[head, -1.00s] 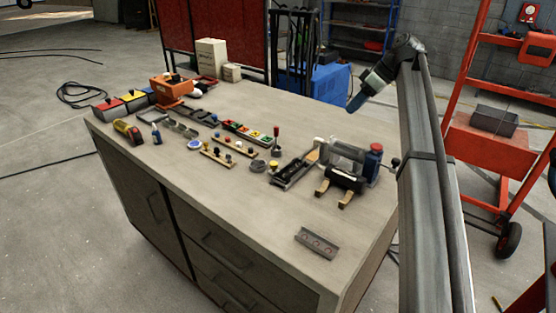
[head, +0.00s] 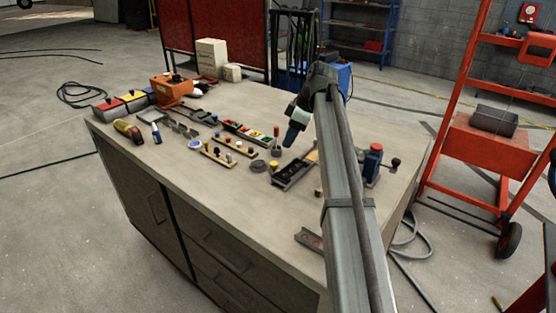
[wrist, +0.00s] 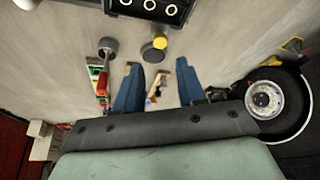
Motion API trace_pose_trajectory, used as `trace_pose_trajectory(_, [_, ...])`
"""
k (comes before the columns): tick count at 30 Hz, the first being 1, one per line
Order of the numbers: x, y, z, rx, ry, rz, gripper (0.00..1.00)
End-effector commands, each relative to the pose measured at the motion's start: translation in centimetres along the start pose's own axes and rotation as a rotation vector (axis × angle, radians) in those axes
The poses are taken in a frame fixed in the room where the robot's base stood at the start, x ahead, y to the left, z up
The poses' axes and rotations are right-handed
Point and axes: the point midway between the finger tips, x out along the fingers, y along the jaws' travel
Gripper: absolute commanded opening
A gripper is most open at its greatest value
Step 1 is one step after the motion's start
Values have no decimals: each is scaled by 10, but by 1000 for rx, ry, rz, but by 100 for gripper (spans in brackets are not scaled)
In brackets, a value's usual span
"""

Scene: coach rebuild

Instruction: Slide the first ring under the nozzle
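My gripper (head: 290,138) hangs above the bench, over the area of the long dark tray (head: 293,170). In the wrist view my gripper (wrist: 160,66) has its two blue fingers spread apart with nothing between them. A dark holder with several pale rings (wrist: 150,9) shows at the top of the wrist view, apart from the fingers; I cannot tell which ring is first. I cannot make out the nozzle.
A red-handled tool (head: 276,140), a grey disc (head: 258,166) and a yellow-capped piece (wrist: 159,41) stand close by. A small metal plate (head: 308,239) lies at the front, partly hidden by my arm. The bench's front left (head: 170,170) is clear.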

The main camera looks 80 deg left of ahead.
Motion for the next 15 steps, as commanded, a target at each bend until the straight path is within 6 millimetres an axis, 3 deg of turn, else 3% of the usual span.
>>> trace_pose_trajectory(6, [41,-1,1,1,-1,-2,40])
trace_pose_trajectory(15, [85,0,0,1,-1,-2,40])
